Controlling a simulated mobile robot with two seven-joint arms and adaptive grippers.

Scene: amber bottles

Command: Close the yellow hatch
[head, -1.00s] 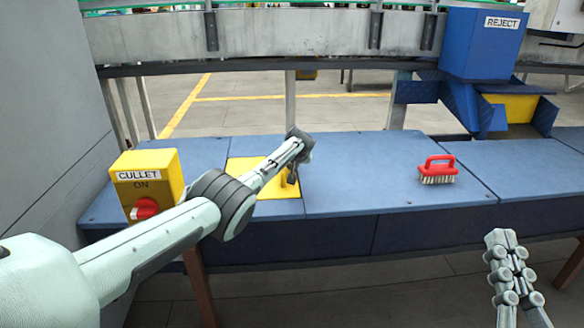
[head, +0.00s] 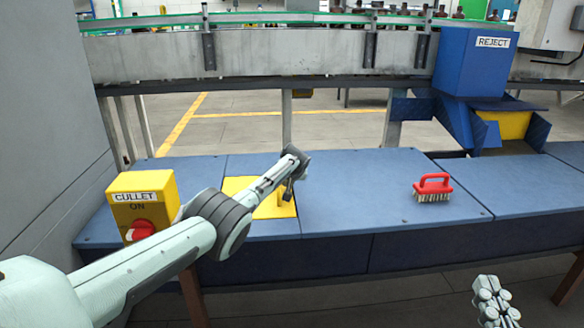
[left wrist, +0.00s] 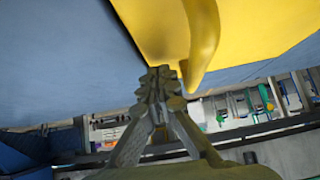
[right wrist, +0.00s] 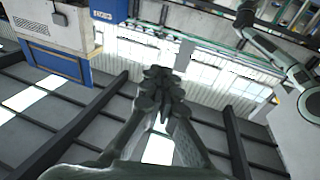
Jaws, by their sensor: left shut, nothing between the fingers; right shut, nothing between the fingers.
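The yellow hatch (head: 236,187) is a square panel in the blue bench top and appears to lie flat, about level with it. Its yellow handle (head: 283,197) stands at the right side, partly hidden by my left gripper (head: 290,189). In the left wrist view the handle (left wrist: 203,45) hangs large and curved beside the shut, empty left fingertips (left wrist: 158,82). Whether they touch it I cannot tell. The hatch (left wrist: 150,25) fills the top there. My right gripper (head: 492,298) is shut and empty in front of the bench, low at the right; it also shows in the right wrist view (right wrist: 160,80).
A yellow CULLET box (head: 165,190) with a red knob (head: 142,229) stands left of the hatch, close to my left arm. A red brush (head: 433,187) sits on the bench to the right. A blue REJECT bin (head: 468,65) stands behind. The bench middle (head: 360,195) is clear.

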